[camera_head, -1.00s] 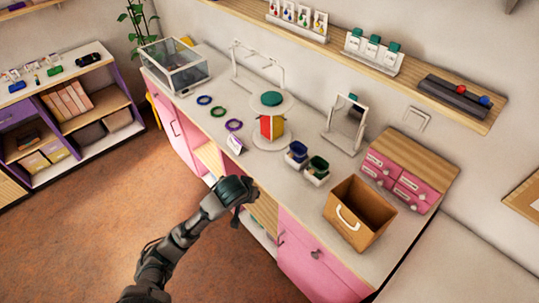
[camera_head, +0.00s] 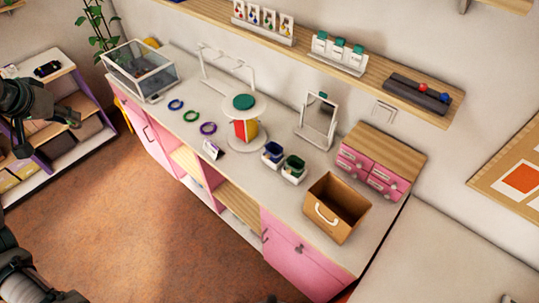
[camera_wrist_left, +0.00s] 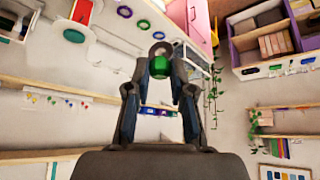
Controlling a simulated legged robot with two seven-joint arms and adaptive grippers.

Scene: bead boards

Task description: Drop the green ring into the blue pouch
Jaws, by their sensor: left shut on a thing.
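A green ring (camera_head: 191,115) lies flat on the white counter, between a blue ring (camera_head: 175,104) and a purple ring (camera_head: 208,128). It also shows in the left wrist view (camera_wrist_left: 144,25). The blue pouch (camera_head: 272,151) appears to be the small blue container in a white holder, beside a green one. My left gripper (camera_head: 68,115) is raised at the left edge, away from the counter. In the left wrist view its fingers (camera_wrist_left: 160,50) are shut around a small rounded green thing (camera_wrist_left: 160,70); I cannot tell what it is. My right gripper is out of view.
A glass case (camera_head: 140,70) stands at the counter's far left. A carousel with a green top (camera_head: 243,102) stands mid-counter. A mirror (camera_head: 319,120), a tan handled box (camera_head: 337,207) and pink drawers (camera_head: 372,172) stand to the right.

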